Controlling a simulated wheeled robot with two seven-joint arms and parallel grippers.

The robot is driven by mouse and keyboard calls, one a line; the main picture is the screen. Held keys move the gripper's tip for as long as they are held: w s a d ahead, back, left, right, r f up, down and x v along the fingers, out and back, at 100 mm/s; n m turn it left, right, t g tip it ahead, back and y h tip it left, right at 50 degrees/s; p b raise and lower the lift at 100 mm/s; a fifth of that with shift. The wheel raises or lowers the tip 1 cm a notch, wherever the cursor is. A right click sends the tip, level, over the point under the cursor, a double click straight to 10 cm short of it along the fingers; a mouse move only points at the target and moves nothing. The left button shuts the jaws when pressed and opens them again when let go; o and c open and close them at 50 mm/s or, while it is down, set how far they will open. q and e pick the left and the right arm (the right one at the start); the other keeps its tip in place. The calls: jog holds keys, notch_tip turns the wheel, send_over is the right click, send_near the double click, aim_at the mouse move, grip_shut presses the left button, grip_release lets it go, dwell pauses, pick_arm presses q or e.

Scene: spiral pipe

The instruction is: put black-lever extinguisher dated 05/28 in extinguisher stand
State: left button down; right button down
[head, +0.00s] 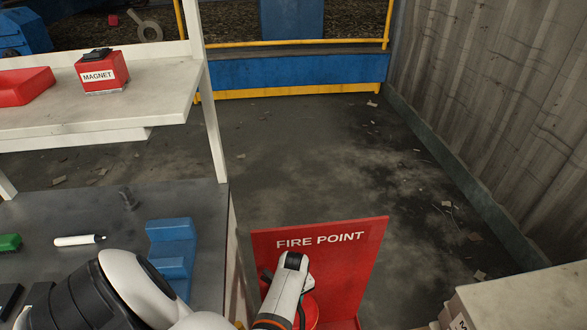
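The red extinguisher stand (366,262), marked FIRE POINT, stands on the floor at the bottom centre. My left arm comes in from the lower left, and its white end with the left gripper (290,283) is in front of the stand's panel. A red rounded body (309,314), probably an extinguisher, shows partly behind and below that gripper, cut by the bottom edge. Its lever colour and date are not readable. The fingers are too hidden to tell whether they are open or shut on it. My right gripper is not in view.
A grey workbench (80,205) at left holds a blue stepped block (172,243), a white marker (78,240) and a green item (9,242). A shelf (160,100) above holds a red MAGNET box (103,75). A corrugated wall (490,100) bounds the right; floor behind the stand is clear.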

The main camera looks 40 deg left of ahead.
pick_arm(q)
jog(key=shift+w+a+r, duration=0.2)
jog(key=shift+w, duration=0.2)
jog(key=c, duration=1.4)
grip_release()
jog(key=shift+s+d+f, duration=0.15)
jog(key=shift+s+f, duration=0.2)
jog(key=shift+f, duration=0.05)
jog(key=o, duration=0.3)
jog(key=shift+s+d+r, duration=0.1)
jog(key=shift+o, duration=0.2)
jog(key=shift+r, duration=0.15)
notch_tip(320, 180, up, 12)
jog(key=p, duration=0.3)
